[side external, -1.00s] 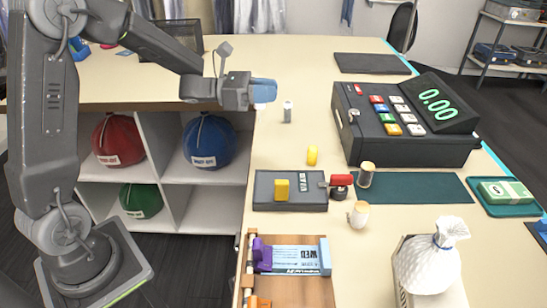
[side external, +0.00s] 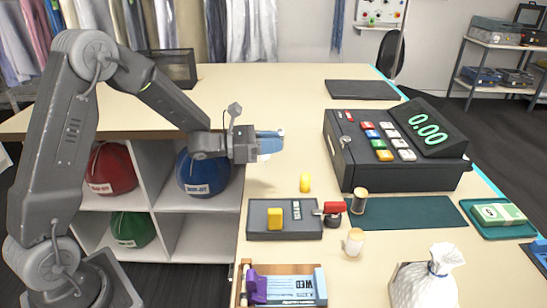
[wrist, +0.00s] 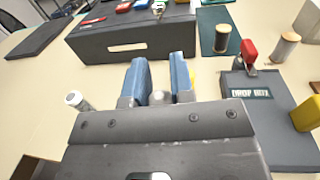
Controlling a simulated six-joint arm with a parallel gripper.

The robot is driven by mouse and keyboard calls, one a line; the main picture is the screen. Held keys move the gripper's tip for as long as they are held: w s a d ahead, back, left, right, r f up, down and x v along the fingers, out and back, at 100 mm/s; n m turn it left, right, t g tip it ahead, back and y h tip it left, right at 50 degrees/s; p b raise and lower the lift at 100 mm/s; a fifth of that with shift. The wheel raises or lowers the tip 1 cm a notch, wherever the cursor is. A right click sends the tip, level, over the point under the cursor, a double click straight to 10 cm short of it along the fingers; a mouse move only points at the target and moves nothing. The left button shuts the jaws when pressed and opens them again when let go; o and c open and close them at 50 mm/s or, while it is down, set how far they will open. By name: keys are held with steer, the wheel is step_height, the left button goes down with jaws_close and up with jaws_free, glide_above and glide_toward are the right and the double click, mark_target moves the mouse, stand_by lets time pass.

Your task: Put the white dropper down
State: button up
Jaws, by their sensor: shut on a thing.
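My gripper (side external: 270,143) hangs low over the tabletop, left of the cash register, with its blue fingers shut on the white dropper. Only a pale bit of the dropper (side external: 265,157) shows beneath the fingers in the side view; the fingers cover most of it. In the wrist view my gripper (wrist: 159,78) has a narrow gap between its fingers, with a small grey rounded part (wrist: 160,97) low in it. I cannot tell whether the dropper touches the table.
A grey bottle with a white cap (wrist: 77,100) stands close beside the fingers.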

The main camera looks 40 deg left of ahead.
mark_target(264, 158)
steer(key=shift+w+d+f, duration=0.1)
steer(key=shift+d+f, duration=0.05)
steer(key=shift+f, duration=0.95)
steer(key=shift+d+f, duration=0.1)
steer(key=shift+f, duration=0.95)
steer(key=shift+f, duration=0.1)
steer(key=o, duration=0.9)
